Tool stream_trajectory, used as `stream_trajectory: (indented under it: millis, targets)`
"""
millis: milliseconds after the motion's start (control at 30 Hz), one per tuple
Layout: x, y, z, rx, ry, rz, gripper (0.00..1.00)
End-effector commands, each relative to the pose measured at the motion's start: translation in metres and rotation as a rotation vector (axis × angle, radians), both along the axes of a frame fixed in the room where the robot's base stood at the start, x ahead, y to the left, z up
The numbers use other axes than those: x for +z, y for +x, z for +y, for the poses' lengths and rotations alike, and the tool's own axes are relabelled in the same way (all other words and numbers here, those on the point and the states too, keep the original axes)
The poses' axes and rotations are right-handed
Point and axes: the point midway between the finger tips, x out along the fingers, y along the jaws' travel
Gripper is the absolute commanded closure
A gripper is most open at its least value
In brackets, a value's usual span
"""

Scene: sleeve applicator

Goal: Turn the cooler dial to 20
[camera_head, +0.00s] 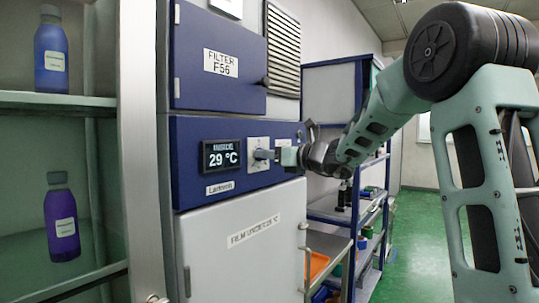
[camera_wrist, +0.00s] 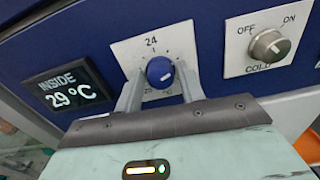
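The cooler dial (camera_wrist: 160,72) is a round blue knob on a white plate (camera_wrist: 125,52), with "24" printed above it. A white mark on the knob seems to point to the lower right. Numbers below the knob are partly hidden. The display (camera_wrist: 67,91) left of it reads "INSIDE 29 °C"; it also shows in the head view (camera_head: 221,156). My gripper (camera_wrist: 160,78) has one finger on each side of the knob; I cannot tell whether they touch it.
An OFF/ON COLD switch (camera_wrist: 269,46) sits right of the dial. Below the blue panel is a white door (camera_head: 235,250) marked "FILM UNDER 25 °C". A shelf with bottles (camera_head: 57,105) stands at left, and a blue rack (camera_head: 335,205) at right. Green floor (camera_head: 420,240) lies open.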

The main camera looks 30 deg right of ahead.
Motion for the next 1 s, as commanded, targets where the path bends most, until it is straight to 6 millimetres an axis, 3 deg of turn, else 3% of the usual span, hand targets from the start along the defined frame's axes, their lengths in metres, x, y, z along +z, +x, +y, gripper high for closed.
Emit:
stream_trajectory:
  millis: [33, 100, 533, 1000]
  targets:
    - [0.0, 0.0, 0.0, 0.0, 0.0, 0.0, 0.76]
    - [0.0, 0.0, 0.0, 0.0, 0.0, 0.0, 0.93]
    - [-0.005, 0.0, 0.0, -0.001, -0.065, -0.024, 0.93]
    - [-0.011, -0.001, 0.001, -0.001, -0.427, -0.157, 0.93]
